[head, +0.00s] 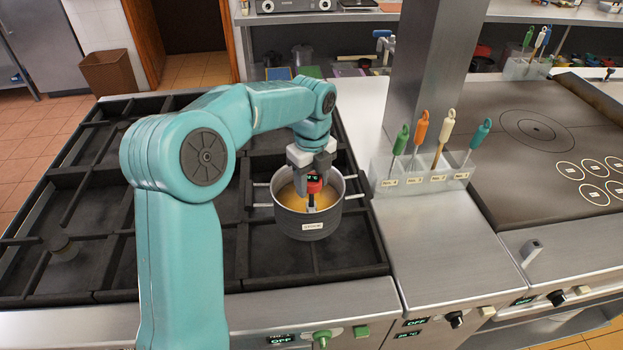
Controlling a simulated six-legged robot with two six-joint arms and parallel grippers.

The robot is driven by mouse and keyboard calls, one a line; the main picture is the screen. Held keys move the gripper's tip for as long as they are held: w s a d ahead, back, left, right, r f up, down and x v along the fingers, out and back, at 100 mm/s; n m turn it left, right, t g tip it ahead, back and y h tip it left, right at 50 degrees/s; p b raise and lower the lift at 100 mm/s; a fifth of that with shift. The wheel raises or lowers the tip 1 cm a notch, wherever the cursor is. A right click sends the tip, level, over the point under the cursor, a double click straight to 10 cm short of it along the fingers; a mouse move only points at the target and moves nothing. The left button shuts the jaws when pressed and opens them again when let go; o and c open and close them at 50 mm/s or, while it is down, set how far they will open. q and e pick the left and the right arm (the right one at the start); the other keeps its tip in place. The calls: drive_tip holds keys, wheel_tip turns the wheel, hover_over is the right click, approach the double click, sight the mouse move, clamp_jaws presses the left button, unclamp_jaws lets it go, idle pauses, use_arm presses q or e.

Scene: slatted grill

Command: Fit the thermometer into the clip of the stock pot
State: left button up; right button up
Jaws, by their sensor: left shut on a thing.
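The stock pot (322,228) stands on the slatted grill, with a label on its front and yellow-orange liquid inside. My left gripper (313,172) is over the pot, pointing down, shut on the red-headed thermometer (314,187). The thermometer's dark display faces the front. Its lower part is at the pot's front inner wall, by a small pale and dark piece that looks like the clip (311,207). I cannot tell whether the thermometer sits in the clip. My right gripper is not in view.
A clear rack (420,184) with several coloured-handled tools stands right of the pot, beside a steel column (428,70). A flat hotplate (540,135) lies further right. The grill's left side (75,185) is mostly free. Knobs line the front edge.

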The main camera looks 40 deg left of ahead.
sight(312, 196)
use_arm(q)
drive_tip(key=shift+f+b, duration=1.6)
drive_tip(key=shift+f, duration=0.85)
drive_tip(key=shift+r, duration=0.15)
drive_tip(key=shift+r+p, duration=2.35)
drive_tip(key=shift+r, duration=1.35)
drive_tip(key=shift+s, duration=0.15)
drive_tip(key=shift+f+b, duration=1.95)
drive_tip(key=shift+f, duration=1.25)
